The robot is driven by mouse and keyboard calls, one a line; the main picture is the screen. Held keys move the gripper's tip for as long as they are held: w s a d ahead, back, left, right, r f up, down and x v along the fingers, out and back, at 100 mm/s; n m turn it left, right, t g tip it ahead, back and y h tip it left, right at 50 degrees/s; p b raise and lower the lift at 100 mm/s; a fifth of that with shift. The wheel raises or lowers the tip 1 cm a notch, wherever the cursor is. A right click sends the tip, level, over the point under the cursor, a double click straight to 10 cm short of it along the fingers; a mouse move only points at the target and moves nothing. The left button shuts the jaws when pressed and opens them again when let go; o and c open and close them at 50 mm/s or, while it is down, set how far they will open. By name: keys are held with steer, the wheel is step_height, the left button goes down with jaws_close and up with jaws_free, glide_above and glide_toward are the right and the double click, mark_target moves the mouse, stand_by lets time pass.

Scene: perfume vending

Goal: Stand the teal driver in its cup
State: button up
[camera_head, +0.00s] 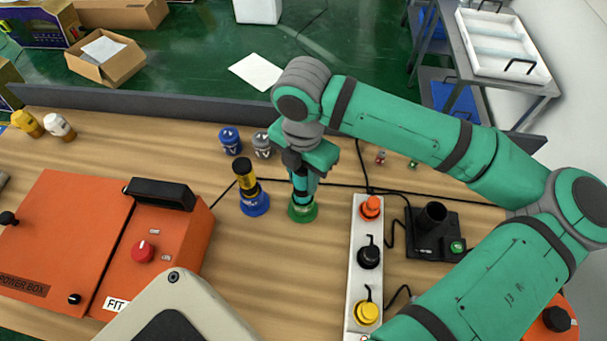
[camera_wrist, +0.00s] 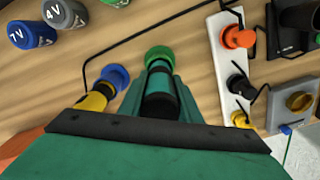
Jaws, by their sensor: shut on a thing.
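The teal driver, dark with a teal band, is upright between the fingers of my gripper (camera_head: 303,188), which is shut on it. In the wrist view the driver (camera_wrist: 160,92) shows between the two teal fingers. A green cup (camera_head: 302,212) is directly below the driver on the table; it also shows past the driver's far end in the wrist view (camera_wrist: 158,54). The driver's lower end meets the green cup in both views, but I cannot tell how deep it sits. My fingers hide part of the driver.
A yellow-and-black driver (camera_head: 246,178) stands in a blue cup (camera_head: 255,205) close on the left. A white strip with coloured plugs (camera_head: 361,285) and a black holder (camera_head: 434,232) are to the right. An orange power box (camera_head: 75,240) is left. Blue and grey batteries (camera_head: 230,140) stand behind.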

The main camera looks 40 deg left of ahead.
steer(key=shift+f, duration=1.3)
steer(key=o, duration=1.3)
steer(key=shift+c, duration=0.2)
step_height(320, 180, up, 11)
steer(key=shift+f, duration=0.1)
steer(key=shift+d, duration=0.1)
